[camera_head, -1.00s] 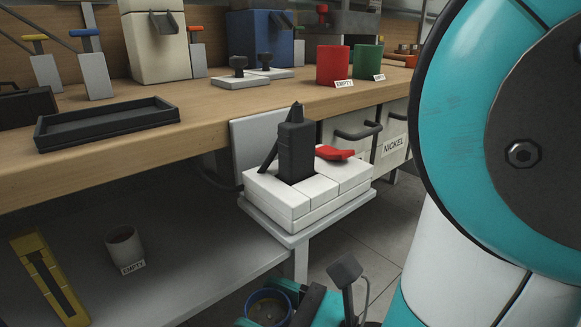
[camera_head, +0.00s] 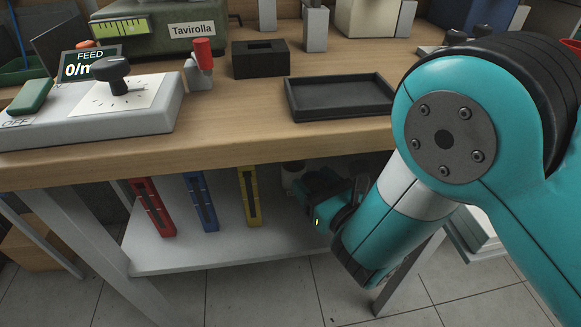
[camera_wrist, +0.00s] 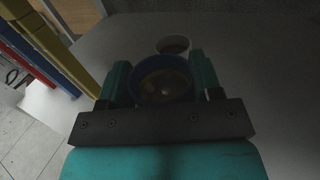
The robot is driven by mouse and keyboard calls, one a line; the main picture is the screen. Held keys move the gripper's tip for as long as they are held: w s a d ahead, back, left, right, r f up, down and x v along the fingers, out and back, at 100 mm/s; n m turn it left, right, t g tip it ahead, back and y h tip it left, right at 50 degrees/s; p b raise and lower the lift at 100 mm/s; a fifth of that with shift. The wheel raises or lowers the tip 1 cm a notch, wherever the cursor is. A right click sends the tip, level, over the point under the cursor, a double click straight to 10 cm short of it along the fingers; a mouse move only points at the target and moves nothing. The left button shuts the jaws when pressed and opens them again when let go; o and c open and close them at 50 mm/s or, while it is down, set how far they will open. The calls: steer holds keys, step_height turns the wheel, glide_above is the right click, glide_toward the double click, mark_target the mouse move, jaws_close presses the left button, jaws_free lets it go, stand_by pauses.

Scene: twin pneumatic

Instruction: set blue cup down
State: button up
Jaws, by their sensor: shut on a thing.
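The blue cup (camera_wrist: 163,84) sits between the two teal fingers of my gripper (camera_wrist: 160,68) in the wrist view, its open top facing the camera and something brownish inside. My gripper is shut on it. In the head view my gripper (camera_head: 322,200) reaches under the bench, over the right part of the grey lower shelf (camera_head: 185,255). The blue cup cannot be made out there. Whether its bottom touches the shelf cannot be told.
Red (camera_head: 152,208), blue (camera_head: 201,203) and yellow (camera_head: 250,198) slotted bars stand left of my gripper. The bench top (camera_head: 240,135) is overhead.

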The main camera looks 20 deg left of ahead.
steer(key=shift+w+a, duration=0.45)
steer(key=shift+s+a+f+b, duration=0.1)
steer(key=shift+f+b, duration=0.5)
steer(key=shift+f, duration=0.3)
steer(key=shift+s+a+f+b, duration=0.1)
steer(key=shift+f+b, duration=0.5)
steer(key=shift+f, duration=0.25)
steer(key=shift+f, duration=0.25)
steer(key=o, duration=1.1)
steer(key=shift+w+r, duration=0.1)
steer(key=shift+c, duration=0.2)
